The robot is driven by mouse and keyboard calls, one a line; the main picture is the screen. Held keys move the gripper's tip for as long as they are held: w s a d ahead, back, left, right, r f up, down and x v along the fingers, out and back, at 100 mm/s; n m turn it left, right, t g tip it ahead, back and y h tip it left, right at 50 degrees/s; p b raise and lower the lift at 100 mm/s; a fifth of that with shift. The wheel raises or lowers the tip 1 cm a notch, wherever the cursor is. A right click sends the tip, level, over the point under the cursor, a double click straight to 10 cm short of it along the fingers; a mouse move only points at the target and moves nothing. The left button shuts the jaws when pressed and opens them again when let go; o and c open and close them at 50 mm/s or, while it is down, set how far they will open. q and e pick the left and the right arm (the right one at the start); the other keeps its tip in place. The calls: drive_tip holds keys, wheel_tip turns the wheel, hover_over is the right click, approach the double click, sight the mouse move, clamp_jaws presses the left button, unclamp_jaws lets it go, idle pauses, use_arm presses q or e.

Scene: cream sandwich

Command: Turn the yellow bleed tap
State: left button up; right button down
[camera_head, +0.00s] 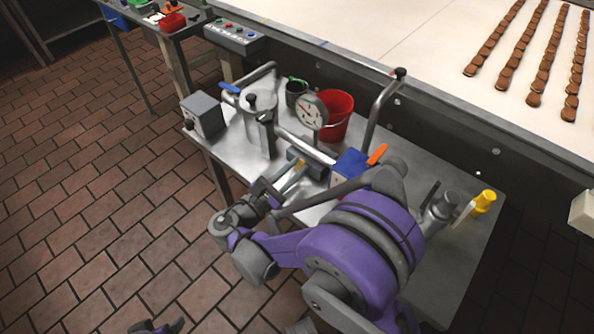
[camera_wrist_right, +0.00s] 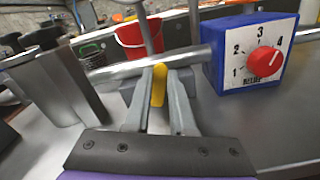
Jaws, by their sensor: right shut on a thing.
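The yellow bleed tap (camera_wrist_right: 159,84) is a small yellow lever at the pipe in the right wrist view. My right gripper (camera_wrist_right: 160,100) is shut on it, with one finger on each side. In the head view a little of the yellow tap (camera_head: 300,164) shows beside the pipe, at the fingertips of my right gripper (camera_head: 294,175). The tap's lower part is hidden between the fingers. A dark and purple part of my left arm shows at the bottom edge of the head view; its fingers cannot be made out.
A blue box with a red dial (camera_wrist_right: 264,61) stands close right of my right gripper. A red bucket (camera_head: 336,115), a pressure gauge (camera_head: 311,111) and a steel pot (camera_head: 260,103) crowd the metal table (camera_head: 460,245). A yellow-handled part (camera_head: 485,201) stands at the table's right.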

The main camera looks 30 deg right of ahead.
drive_tip(key=shift+w+a+n, duration=0.1)
drive_tip(key=shift+w+n, duration=0.05)
drive_tip(key=shift+n, duration=0.35)
drive_tip(key=c, duration=0.8)
unclamp_jaws()
drive_tip(key=shift+o, duration=0.2)
drive_tip(key=v, duration=1)
drive_tip(key=shift+a, duration=0.35)
